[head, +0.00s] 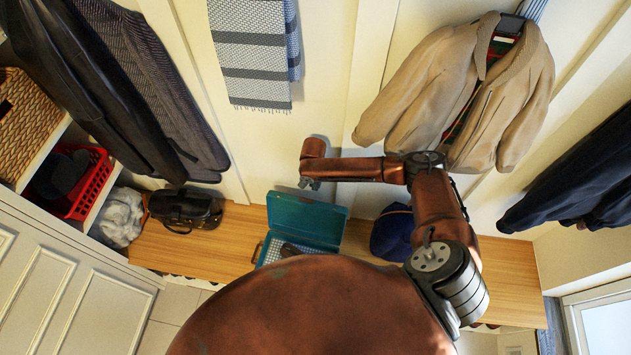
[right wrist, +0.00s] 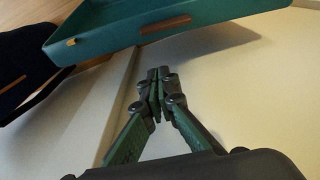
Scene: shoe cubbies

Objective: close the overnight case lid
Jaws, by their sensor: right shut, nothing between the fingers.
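The teal overnight case stands open on the wooden bench in the head view, its lid (head: 308,218) raised on the wall side. Its lower half shows a pale checked lining (head: 272,250) and something dark inside; my copper-coloured body hides its front. My right gripper (head: 309,184) is shut and empty, above and behind the raised lid, near the wall. In the right wrist view the closed fingertips (right wrist: 158,82) are apart from the lid (right wrist: 190,22), which crosses the top of that view. My left gripper is not in view.
A black handbag (head: 186,208) stands left of the case on the bench (head: 215,246), and a navy soft item (head: 393,232) lies to its right. A striped scarf (head: 252,60) and a tan jacket (head: 450,90) hang above. Bare bench shows between handbag and case.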

